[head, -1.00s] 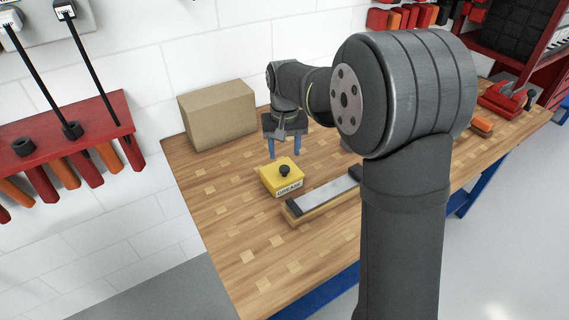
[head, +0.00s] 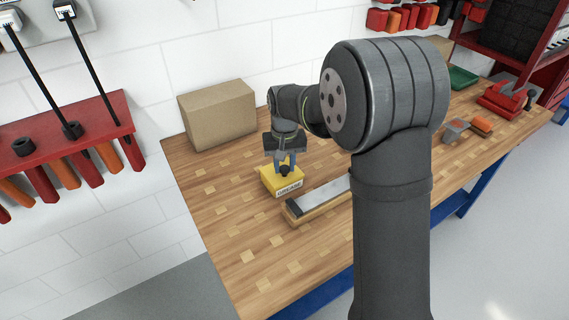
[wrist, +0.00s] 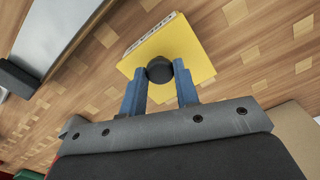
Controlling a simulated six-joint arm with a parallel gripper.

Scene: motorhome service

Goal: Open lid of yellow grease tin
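The yellow grease tin (head: 281,182) stands on the wooden bench, its "GREASE" label on the front side. A black round knob (head: 284,170) sits on top of its lid, which looks closed. My gripper (head: 284,166) is over the tin, pointing down, with its blue fingers at the knob. In the wrist view, the fingers of my gripper (wrist: 160,80) are apart, one on each side of the knob (wrist: 159,69). Small gaps or light contact at the knob cannot be told apart. The yellow lid (wrist: 178,45) shows beyond the fingers.
A long block with a grey metal top (head: 318,196) lies just right of the tin. A cardboard box (head: 218,114) stands behind left, near the wall. A green tray (head: 462,78) and red vise (head: 506,99) are far right. The bench's front left is clear.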

